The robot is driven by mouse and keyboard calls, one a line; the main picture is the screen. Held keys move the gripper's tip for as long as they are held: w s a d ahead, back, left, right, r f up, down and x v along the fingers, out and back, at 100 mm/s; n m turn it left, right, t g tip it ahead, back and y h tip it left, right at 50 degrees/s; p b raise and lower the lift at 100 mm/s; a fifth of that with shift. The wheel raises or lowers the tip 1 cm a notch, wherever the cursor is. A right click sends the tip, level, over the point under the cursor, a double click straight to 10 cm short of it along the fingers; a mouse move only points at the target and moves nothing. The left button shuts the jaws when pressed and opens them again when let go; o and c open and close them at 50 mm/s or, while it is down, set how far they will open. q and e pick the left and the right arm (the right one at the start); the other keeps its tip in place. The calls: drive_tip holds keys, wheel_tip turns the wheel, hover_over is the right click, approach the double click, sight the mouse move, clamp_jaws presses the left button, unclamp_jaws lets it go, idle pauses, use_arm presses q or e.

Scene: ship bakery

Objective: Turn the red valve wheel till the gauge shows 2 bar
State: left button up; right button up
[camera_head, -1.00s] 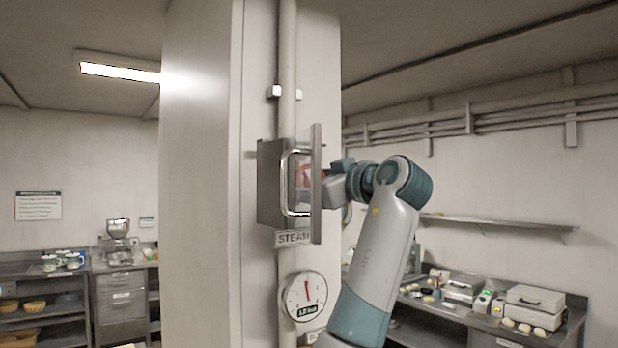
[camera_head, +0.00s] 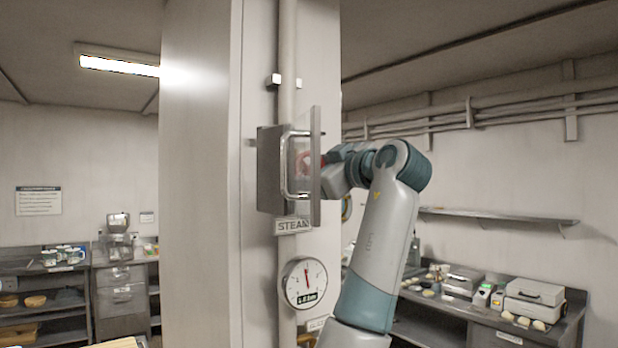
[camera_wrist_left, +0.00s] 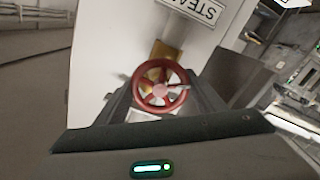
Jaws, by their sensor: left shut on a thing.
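In the head view the door and my arm hide most of the fingers. The round white gauge (camera_head: 304,284) is below the box. Its needle points nearly straight up; its small digital reading is too blurred to read surely. My right gripper is not in view.
The door stands out beside my left wrist, close to it. A STEAM label (camera_head: 293,225) is under the box, and a pipe (camera_head: 287,60) runs up the column. A counter (camera_head: 470,306) with bread and boxes stands at the right; shelves (camera_head: 45,300) stand at the left.

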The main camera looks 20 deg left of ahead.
use_arm(q)
drive_tip(key=o, duration=1.1)
drive_tip(key=shift+c, duration=0.2)
drive_tip(key=shift+s+d+b, duration=0.25)
drive_tip(key=shift+d+b, duration=0.05)
drive_tip(key=shift+d, duration=0.05)
drive_tip(key=b+v, duration=0.7)
drive_tip(key=v, duration=0.9)
drive_tip(key=shift+s+d, duration=0.2)
drive_tip(key=shift+d, duration=0.05)
